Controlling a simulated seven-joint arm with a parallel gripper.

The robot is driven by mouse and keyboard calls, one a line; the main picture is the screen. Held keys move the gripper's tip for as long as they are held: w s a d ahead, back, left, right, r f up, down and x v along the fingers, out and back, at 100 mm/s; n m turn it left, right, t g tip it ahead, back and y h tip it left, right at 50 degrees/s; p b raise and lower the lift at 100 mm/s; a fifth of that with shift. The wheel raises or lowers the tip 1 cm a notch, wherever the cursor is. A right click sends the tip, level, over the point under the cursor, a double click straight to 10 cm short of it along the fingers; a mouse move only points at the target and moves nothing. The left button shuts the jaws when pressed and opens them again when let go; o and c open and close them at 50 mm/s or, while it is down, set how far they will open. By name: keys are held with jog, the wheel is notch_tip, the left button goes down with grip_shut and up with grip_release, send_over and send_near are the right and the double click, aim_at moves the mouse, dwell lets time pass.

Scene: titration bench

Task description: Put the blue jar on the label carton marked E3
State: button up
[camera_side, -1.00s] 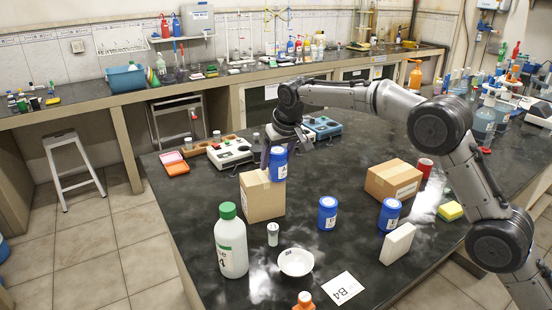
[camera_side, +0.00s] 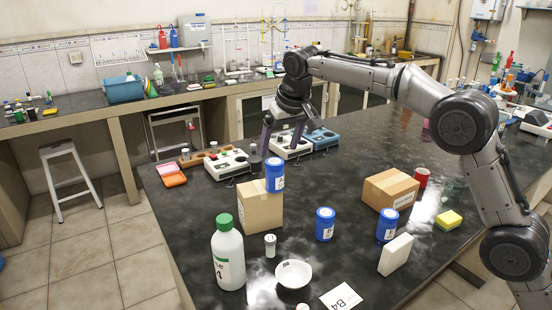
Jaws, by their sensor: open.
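A blue jar (camera_side: 274,176) with a white label stands upright on top of the left brown carton (camera_side: 259,212), near its right edge. Two similar blue jars stand on the black bench: one in the middle (camera_side: 325,224) and one to its right (camera_side: 387,225). A second brown carton (camera_side: 391,189) with a white label lies behind the right jar. I cannot read E3 on either carton. My gripper (camera_side: 281,146) is open and empty, with its fingers pointing down above and behind the jar on the carton, apart from it.
A green-capped white bottle (camera_side: 229,254), small grey-topped vial (camera_side: 270,245) and white bowl (camera_side: 293,274) stand at front left. A B4 card (camera_side: 341,297), white block (camera_side: 396,254), yellow sponge (camera_side: 448,220) and red can (camera_side: 422,178) are nearby. Instruments (camera_side: 228,164) line the back.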

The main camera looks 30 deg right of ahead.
jog(key=shift+v, duration=1.25)
jog(key=s+d+r, duration=0.2)
jog(key=s+d, duration=0.2)
jog(key=s, duration=0.7)
jog(key=s+d+r, duration=0.3)
jog(key=s+d, duration=0.1)
jog(key=s, duration=0.8)
jog(key=s+d+f, duration=0.1)
jog(key=s+f, duration=0.4)
jog(key=s, duration=0.5)
jog(key=s+d+f+t, duration=0.1)
jog(key=s+f, duration=0.5)
jog(key=s, duration=0.4)
jog(key=shift+f+n, duration=0.35)
jog(key=shift+n, duration=0.05)
